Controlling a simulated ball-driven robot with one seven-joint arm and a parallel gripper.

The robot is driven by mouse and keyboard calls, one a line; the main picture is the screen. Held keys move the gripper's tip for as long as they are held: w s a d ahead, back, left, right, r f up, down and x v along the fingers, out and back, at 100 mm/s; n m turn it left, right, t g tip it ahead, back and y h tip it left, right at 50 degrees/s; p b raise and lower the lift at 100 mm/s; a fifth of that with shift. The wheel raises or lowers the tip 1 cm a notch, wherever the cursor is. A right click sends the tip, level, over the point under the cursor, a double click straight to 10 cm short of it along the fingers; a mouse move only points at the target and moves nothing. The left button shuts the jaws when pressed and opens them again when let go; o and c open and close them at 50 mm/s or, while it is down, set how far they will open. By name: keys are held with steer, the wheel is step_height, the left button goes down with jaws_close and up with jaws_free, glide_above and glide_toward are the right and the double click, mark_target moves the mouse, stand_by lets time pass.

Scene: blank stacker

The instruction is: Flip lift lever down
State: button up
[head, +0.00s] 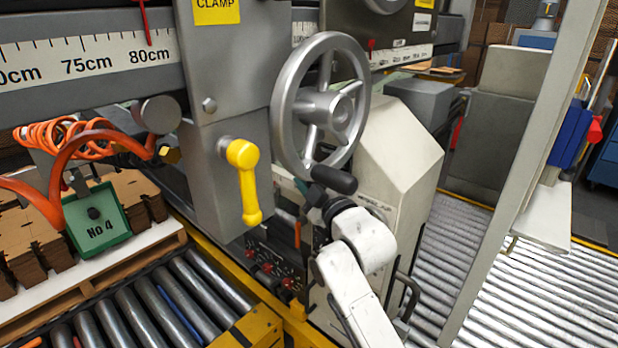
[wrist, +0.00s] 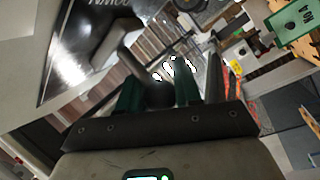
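My gripper (wrist: 159,92) shows in the wrist view as two green fingers standing apart. A dark rounded lever end lies between them, joined to a grey metal lever rod (wrist: 128,44). The knob fills most of the gap, but I cannot tell whether both fingers press on it. Behind the rod is a shiny dark panel (wrist: 78,45) with upside-down lettering that seems to read DOWN. In the head view my gripper is mostly hidden behind the handwheel's black handle (head: 334,180) and my white arm. The lift lever cannot be made out there.
A large grey handwheel (head: 322,104) stands just above my wrist. A yellow clamp lever (head: 246,185) hangs down to the left. Rollers (head: 150,305) and a green No 4 box (head: 97,222) are at lower left. A pale upright post (head: 530,165) stands at right.

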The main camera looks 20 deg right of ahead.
steer(key=shift+o, duration=0.5)
steer(key=b+v, duration=0.1)
steer(key=v, duration=0.9)
steer(key=shift+s, duration=0.4)
steer(key=shift+d+f, duration=0.1)
steer(key=s+f+m+g+h+p, duration=0.1)
steer(key=s+f+m+g, duration=0.35)
steer(key=s+f, duration=0.4)
steer(key=s+f+m+g+h+p, duration=0.1)
steer(key=s+f+m+g, duration=0.35)
steer(key=f, duration=0.65)
steer(key=s+d+f+m+g, duration=0.1)
steer(key=s+d+f+g, duration=0.1)
steer(key=s, duration=0.6)
steer(key=s+d+f+m+g+h+p, duration=0.1)
steer(key=s+f+g, duration=0.2)
steer(key=s, duration=0.6)
steer(key=s+d+f+m+g+p, duration=0.1)
steer(key=s+d+f+m+g, duration=0.1)
steer(key=s, duration=0.6)
steer(key=shift+s+d+f+g+h, duration=0.35)
steer(key=shift+f+g, duration=0.45)
steer(key=shift+g, duration=0.4)
